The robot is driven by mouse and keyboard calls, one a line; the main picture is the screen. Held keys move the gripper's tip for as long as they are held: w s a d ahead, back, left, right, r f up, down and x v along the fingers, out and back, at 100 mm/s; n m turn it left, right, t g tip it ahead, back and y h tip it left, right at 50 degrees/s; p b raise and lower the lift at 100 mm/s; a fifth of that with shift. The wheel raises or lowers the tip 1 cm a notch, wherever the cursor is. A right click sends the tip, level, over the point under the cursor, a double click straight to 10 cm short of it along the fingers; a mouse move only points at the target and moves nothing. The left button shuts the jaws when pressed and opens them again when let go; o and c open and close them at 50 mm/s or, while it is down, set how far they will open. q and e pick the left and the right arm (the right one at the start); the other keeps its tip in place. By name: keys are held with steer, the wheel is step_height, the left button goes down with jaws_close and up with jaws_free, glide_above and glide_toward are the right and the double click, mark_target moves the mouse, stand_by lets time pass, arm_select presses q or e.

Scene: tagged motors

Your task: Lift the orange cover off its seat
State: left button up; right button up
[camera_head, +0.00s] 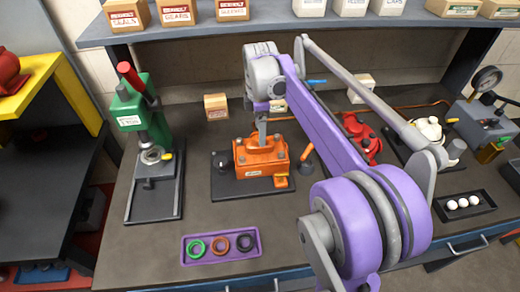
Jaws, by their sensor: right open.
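The orange cover (256,163) is a blocky orange housing on a dark base plate (230,186) near the middle of the bench. My right gripper (262,138) is at the end of my purple and grey arm, which reaches in from the lower right. Its fingers point down at the top of the orange cover, and the jaws are open. I cannot tell whether the fingers touch the cover. The arm hides part of the area to the right of the cover. My left gripper is out of view.
A green press (137,118) stands left of the cover. A purple tray (222,259) with green, orange and black rings lies in front. A red device (362,140), a black tray (489,212) with white balls and a gauge stand (478,122) are right. A shelf (290,21) with boxes runs above.

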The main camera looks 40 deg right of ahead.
step_height(320, 180, down, 5)
steer(key=shift+f, duration=0.15)
jaws_close()
stand_by(0.5)
stand_by(1.0)
